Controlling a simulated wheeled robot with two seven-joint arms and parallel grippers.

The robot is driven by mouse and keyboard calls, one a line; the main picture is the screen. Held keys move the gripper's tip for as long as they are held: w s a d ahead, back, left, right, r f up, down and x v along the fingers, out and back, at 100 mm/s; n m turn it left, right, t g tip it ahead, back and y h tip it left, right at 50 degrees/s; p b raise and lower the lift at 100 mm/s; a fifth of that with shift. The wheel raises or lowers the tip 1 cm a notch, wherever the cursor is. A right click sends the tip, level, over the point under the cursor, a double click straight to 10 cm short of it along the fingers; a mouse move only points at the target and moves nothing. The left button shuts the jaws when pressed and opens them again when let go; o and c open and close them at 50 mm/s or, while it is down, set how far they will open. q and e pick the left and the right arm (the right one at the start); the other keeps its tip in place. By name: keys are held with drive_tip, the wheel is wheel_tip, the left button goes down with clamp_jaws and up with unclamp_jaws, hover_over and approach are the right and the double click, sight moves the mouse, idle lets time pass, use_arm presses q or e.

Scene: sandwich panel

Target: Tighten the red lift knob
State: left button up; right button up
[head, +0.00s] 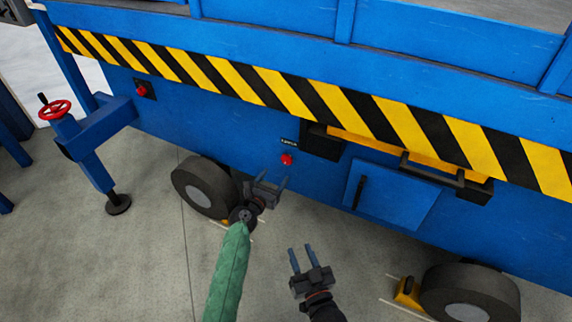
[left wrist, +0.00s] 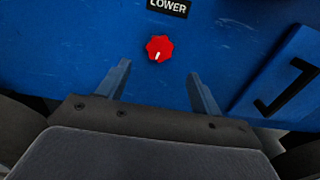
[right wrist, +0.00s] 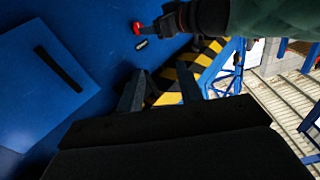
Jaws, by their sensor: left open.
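The red lift knob (head: 287,159) sits on the blue side panel, below a small dark label. In the left wrist view the red knob (left wrist: 159,48) is lobed, with a white pointer mark, under a black label reading LOWER (left wrist: 168,6). My left gripper (head: 267,181) is open and empty just below and left of the knob. In the left wrist view its fingertips (left wrist: 160,70) are spread, with the knob beyond and between them. In the right wrist view the knob (right wrist: 137,28) is by my left gripper. My right gripper (head: 300,249) is open and empty, lower.
Another red knob (head: 141,89) is on the panel at left, near a red handwheel (head: 55,110) on a stabiliser leg. A blue door with a black handle (head: 359,193) and a black bar handle (head: 432,170) are right. Wheels (head: 203,187) stand below.

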sight(286, 161)
use_arm(q)
drive_tip(key=b+x, duration=0.1)
drive_tip(key=x, duration=0.5)
drive_tip(key=shift+w, duration=0.35)
drive_tip(key=shift+w+d, duration=0.3)
drive_tip(key=shift+w, duration=0.1)
use_arm(e)
wheel_tip(286, 161, up, 12)
drive_tip(key=t, duration=0.4)
drive_tip(key=shift+w+d+y, duration=0.15)
drive_tip(key=shift+d+y, duration=0.05)
drive_tip(key=shift+y, duration=0.2)
use_arm(q)
drive_tip(key=c, duration=1)
use_arm(e)
drive_tip(key=shift+f, duration=0.1)
